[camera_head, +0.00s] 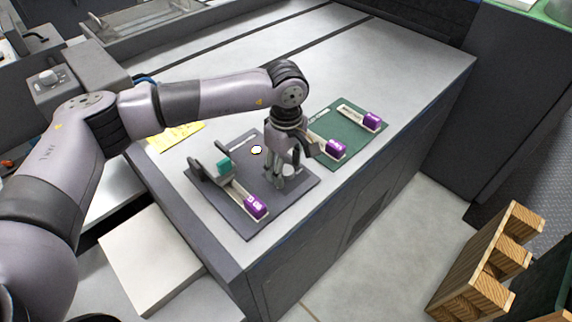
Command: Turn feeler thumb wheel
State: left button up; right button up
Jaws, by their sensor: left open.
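My left gripper (281,182) points down over the dark grey mat (240,225) on the table. Its fingers are apart, beside a small grey upright part (295,172) at the mat's right side; I cannot tell if they touch it. A small white round piece (256,149) shows just left of the gripper, perhaps the feeler thumb wheel, but it is too small to be sure. My right gripper is not in view.
A green mat (340,118) behind holds a purple block (335,149) and another purple block (372,121) on light strips. A yellow note (176,136) lies at left. The grey tabletop (410,65) is clear at the back right. A wooden pallet (488,262) stands on the floor.

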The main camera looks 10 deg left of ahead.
pick_arm(q)
notch_tip(320, 180, up, 12)
dwell(0.5)
dwell(1.0)
notch_tip(320, 180, up, 6)
jog(key=p, duration=0.9)
send_over(286, 169)
notch_tip(286, 169, down, 18)
jog(key=p, duration=0.3)
jog(key=shift+c, duration=0.4)
